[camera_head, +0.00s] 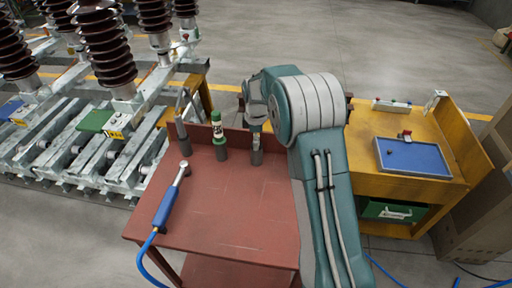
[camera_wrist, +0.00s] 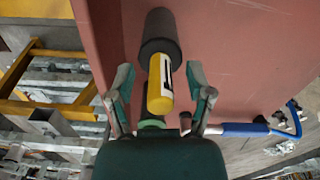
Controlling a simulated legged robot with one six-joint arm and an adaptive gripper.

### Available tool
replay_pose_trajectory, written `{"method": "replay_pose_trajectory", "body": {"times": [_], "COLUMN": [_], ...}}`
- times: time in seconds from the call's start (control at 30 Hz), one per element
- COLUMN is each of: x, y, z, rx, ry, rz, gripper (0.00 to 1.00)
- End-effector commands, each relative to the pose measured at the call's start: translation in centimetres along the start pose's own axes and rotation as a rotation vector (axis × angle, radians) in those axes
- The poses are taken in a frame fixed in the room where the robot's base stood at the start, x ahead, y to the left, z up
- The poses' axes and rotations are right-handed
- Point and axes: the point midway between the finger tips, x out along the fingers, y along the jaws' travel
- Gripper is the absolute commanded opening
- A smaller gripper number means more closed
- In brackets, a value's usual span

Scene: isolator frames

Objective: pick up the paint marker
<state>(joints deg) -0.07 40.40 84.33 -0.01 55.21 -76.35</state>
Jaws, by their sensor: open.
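A yellow cylinder with a white and black label, likely the paint marker (camera_wrist: 160,85), stands in a dark round holder (camera_wrist: 160,35) on the red table. My gripper (camera_wrist: 159,75) is open, with one finger on each side of the yellow cylinder and a visible gap at both sides. I cannot tell whether the fingertips are level with it. In the head view my gripper (camera_head: 256,118) is above the right-hand holder (camera_head: 257,156), and the cylinder is largely hidden there.
A green-and-white cylinder (camera_head: 217,128) stands in a holder left of my gripper, with another holder (camera_head: 182,135) farther left. A blue-handled tool (camera_head: 166,208) with a blue hose lies on the red table (camera_head: 235,220). A yellow bench (camera_head: 440,125) stands right.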

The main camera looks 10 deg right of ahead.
Motion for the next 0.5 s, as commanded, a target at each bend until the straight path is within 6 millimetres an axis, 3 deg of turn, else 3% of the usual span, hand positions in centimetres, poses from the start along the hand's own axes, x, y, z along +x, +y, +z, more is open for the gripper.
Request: {"method": "replay_pose_trajectory", "body": {"times": [0.17,0.27,0.3,0.33,0.5], "x": [0.01,0.01,0.01,0.01,0.02], "y": [0.01,0.02,0.02,0.02,0.01], "z": [0.05,0.07,0.07,0.06,0.01], "rx": [0.001,0.001,0.001,0.001,0.000], "ry": [0.000,0.001,0.001,0.000,0.000], "rz": [0.000,0.000,0.000,0.000,0.000], "gripper": [0.67,0.27,0.09,0.00,0.00]}}
